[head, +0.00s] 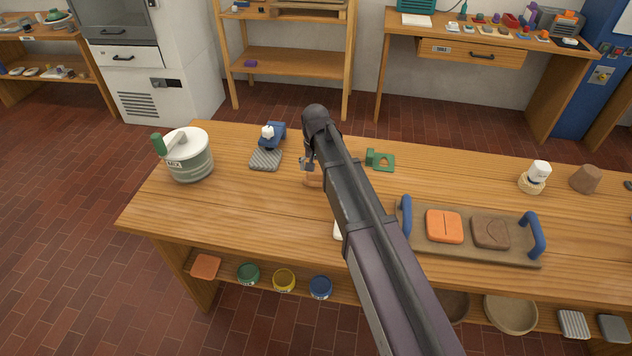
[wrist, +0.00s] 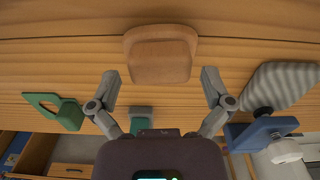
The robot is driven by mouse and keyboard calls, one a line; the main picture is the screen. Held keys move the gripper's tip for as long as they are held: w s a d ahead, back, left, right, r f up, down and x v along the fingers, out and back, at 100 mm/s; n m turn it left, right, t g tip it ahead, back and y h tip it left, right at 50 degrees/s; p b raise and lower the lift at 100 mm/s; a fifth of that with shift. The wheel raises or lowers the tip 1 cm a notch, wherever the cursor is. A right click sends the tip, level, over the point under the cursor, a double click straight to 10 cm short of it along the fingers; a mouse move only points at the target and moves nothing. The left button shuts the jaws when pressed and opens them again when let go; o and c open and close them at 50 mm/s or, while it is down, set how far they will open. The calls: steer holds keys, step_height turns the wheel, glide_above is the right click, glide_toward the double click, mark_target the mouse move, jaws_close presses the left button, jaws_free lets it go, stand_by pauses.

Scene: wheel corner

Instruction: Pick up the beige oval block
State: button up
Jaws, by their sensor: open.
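A tan block with rounded corners (wrist: 160,58) lies on the workbench in the wrist view, ahead of my gripper and between the lines of its fingers. In the head view it shows as a small tan patch (head: 313,181) beside my arm. A pale cream piece (head: 338,231) shows at the edge of my arm in the head view, mostly hidden. I cannot tell for sure which one is the beige oval block. My gripper (wrist: 160,80) is open and empty. Its fingertips are apart from the tan block, one to each side.
A blue vise-like tool (head: 272,136) and a grey ribbed block (head: 265,160) lie left of my gripper. A green holed piece (head: 384,162) lies right. A tray with blue handles (head: 470,254) holds an orange and a brown tile. A lidded pot (head: 189,158) stands left.

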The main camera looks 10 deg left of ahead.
steer(key=shift+f+b, duration=0.45)
steer(key=shift+f, duration=0.3)
steer(key=c, duration=1)
